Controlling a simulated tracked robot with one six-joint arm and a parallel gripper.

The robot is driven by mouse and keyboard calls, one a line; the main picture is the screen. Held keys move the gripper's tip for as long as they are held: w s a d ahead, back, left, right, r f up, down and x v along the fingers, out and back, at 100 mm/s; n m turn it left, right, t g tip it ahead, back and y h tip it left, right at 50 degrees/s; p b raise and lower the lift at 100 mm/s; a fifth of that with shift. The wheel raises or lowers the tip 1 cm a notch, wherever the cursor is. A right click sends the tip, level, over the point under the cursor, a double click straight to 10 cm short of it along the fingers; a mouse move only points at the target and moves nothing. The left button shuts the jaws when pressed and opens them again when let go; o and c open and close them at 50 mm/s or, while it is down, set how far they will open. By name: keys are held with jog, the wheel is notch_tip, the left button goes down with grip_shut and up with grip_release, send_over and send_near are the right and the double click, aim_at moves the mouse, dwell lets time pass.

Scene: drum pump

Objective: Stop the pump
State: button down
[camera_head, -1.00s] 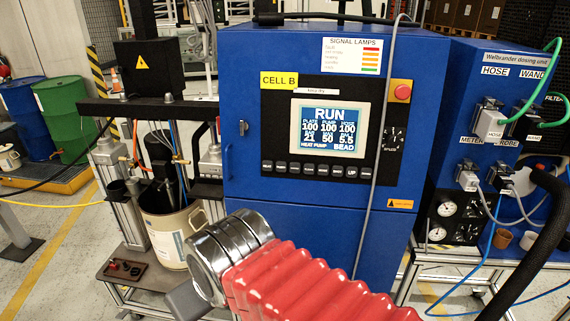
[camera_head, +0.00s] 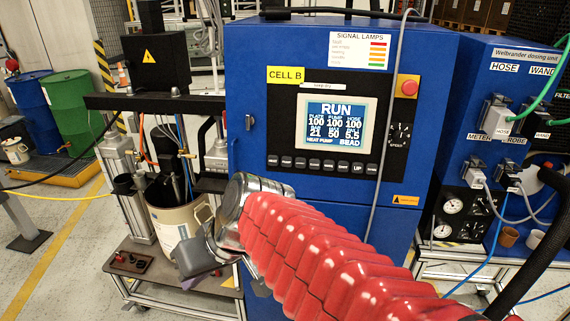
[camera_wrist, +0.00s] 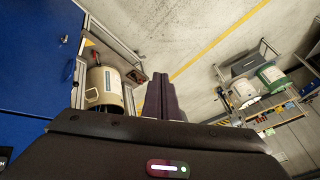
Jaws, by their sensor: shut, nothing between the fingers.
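The blue control cabinet (camera_head: 300,220) marked CELL B stands mid-picture in the head view. Its screen (camera_head: 336,122) reads RUN, with 100 under PLATE, PUMP and HOSE. A row of dark buttons (camera_head: 322,164) lies below the screen. A red mushroom button (camera_head: 409,87) on a yellow plate sits at the panel's upper right. The pump stands left of the cabinet over a cream drum (camera_head: 168,222); the drum also shows in the wrist view (camera_wrist: 104,88). My gripper (camera_wrist: 165,80) is shut and empty, apart from the drum in the wrist view.
A small dark box with a red button (camera_head: 139,262) sits on the pump cart's front left. A blue dosing unit (camera_head: 460,150) with hoses stands at right. Green and blue barrels (camera_head: 75,110) stand far left. Open floor lies left of the cart.

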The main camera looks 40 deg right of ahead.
aim_at(287, 162)
jog(key=w+d+r+m+t+y, duration=0.1)
jog(key=w+d+r+m+t, duration=0.3)
jog(key=w+d, duration=0.6)
jog(key=s+d+m+t+h, duration=0.3)
jog(key=d+m+t+h, duration=0.2)
jog(key=d, duration=1.4)
jog(key=shift+s+h, duration=0.15)
jog(key=shift+h, duration=0.45)
jog(key=shift+d+f, duration=0.1)
jog(key=shift+d, duration=0.1)
jog(key=w+d, duration=0.1)
jog(key=d, duration=0.1)
jog(key=w+d+f, duration=0.1)
jog(key=w+d, duration=0.3)
jog(key=shift+w+d+f, duration=0.2)
jog(key=shift+d+f, duration=0.1)
jog(key=shift+d, duration=0.1)
